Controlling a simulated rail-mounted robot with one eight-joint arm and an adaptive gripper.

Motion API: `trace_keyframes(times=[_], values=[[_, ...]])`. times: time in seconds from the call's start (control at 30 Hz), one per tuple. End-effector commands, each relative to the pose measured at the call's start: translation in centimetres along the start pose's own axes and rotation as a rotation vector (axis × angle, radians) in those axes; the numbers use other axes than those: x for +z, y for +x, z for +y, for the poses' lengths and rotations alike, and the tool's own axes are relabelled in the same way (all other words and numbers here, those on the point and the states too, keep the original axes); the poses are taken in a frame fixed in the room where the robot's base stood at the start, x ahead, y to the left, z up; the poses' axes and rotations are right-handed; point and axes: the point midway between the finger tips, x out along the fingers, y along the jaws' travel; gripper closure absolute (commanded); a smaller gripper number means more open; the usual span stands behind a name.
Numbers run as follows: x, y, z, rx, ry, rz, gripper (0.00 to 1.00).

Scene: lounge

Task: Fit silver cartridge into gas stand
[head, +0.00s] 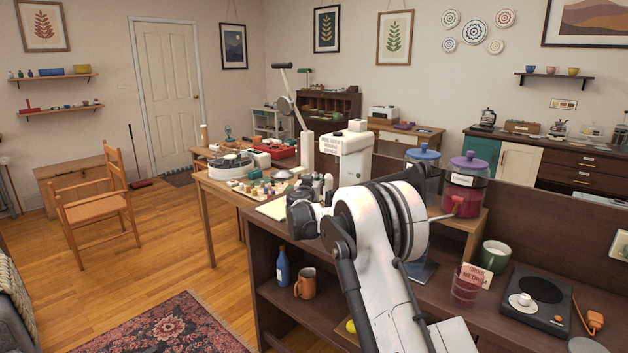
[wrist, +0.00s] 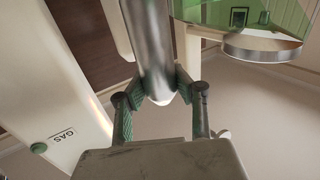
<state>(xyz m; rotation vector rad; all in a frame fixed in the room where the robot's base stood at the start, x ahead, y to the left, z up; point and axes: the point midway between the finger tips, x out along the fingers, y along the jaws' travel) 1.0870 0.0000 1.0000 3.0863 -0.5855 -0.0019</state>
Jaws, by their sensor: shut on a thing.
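The silver cartridge (wrist: 150,42) is a shiny metal cylinder with a pale rounded end. It runs from between the fingers out of the top of the wrist view, so its far end is hidden. My gripper (wrist: 157,88) is shut on it, with green pads on both sides near the rounded end. A cream panel marked GAS (wrist: 62,85) with a green knob stands left of the cartridge, apart from the fingers; it looks like part of the gas stand. In the head view a cream machine (head: 346,155) with a sign stands behind my arm. My arm hides the cartridge there.
Jars with blue (head: 422,153) and purple (head: 468,162) lids stand right of my arm. A round silver-rimmed part (wrist: 262,48) is right of the cartridge.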

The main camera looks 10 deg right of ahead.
Motion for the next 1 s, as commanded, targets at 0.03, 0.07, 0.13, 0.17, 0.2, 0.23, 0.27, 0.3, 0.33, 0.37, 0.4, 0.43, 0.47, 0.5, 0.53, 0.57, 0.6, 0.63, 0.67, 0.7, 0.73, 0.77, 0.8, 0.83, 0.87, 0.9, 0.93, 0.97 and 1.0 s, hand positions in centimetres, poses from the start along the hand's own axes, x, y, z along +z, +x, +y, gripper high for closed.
trace_keyframes(times=[0.03, 0.07, 0.13, 0.17, 0.2, 0.23, 0.27, 0.3, 0.33, 0.37, 0.4, 0.43, 0.47, 0.5, 0.53, 0.57, 0.6, 0.63, 0.67, 0.7, 0.73, 0.77, 0.8, 0.83, 0.87, 0.9, 0.93, 0.97, 1.0], values=[[0.1, 0.0, 0.0, 0.000, 0.000, 0.000, 1.00], [0.2, 0.0, 0.0, 0.000, 0.000, 0.000, 1.00], [0.3, 0.0, 0.0, 0.000, 0.000, 0.000, 1.00], [0.3, 0.0, 0.0, 0.000, 0.000, 0.000, 1.00], [0.4, 0.0, 0.0, 0.000, 0.000, 0.000, 1.00], [0.5, 0.0, 0.0, 0.000, 0.000, 0.000, 1.00], [0.5, 0.0, 0.0, 0.000, 0.000, 0.000, 1.00], [0.6, 0.0, 0.0, 0.000, 0.000, 0.000, 1.00], [0.6, 0.0, 0.0, 0.000, 0.000, 0.000, 1.00], [0.7, 0.0, 0.0, 0.000, 0.000, 0.000, 1.00], [0.8, 0.0, 0.0, 0.000, 0.000, 0.000, 1.00], [0.8, 0.0, 0.0, 0.000, 0.000, 0.000, 1.00], [0.9, 0.0, 0.0, 0.000, 0.000, 0.000, 1.00], [0.9, 0.0, 0.0, 0.000, 0.000, 0.000, 1.00], [1.0, 0.0, 0.0, 0.000, 0.000, 0.000, 1.00], [1.0, 0.0, 0.0, 0.000, 0.000, 0.000, 1.00], [1.1, 0.0, 0.0, 0.000, 0.000, 0.000, 1.00], [1.2, 0.0, 0.0, 0.000, 0.000, 0.000, 1.00], [1.2, 0.0, 0.0, 0.000, 0.000, 0.000, 1.00], [1.3, 0.0, 0.0, 0.000, 0.000, 0.000, 1.00], [1.3, 0.0, 0.0, 0.000, 0.000, 0.000, 1.00], [1.4, 0.0, 0.0, 0.000, 0.000, 0.000, 1.00], [1.4, 0.0, 0.0, 0.000, 0.000, 0.000, 1.00], [1.5, 0.0, 0.0, 0.000, 0.000, 0.000, 1.00], [1.6, 0.0, 0.0, 0.000, 0.000, 0.000, 1.00], [1.6, 0.0, 0.0, 0.000, 0.000, 0.000, 1.00], [1.7, 0.0, 0.0, 0.000, 0.000, 0.000, 1.00], [1.7, 0.0, 0.0, 0.000, 0.000, 0.000, 1.00], [1.8, 0.0, 0.0, 0.000, 0.000, 0.000, 1.00]])
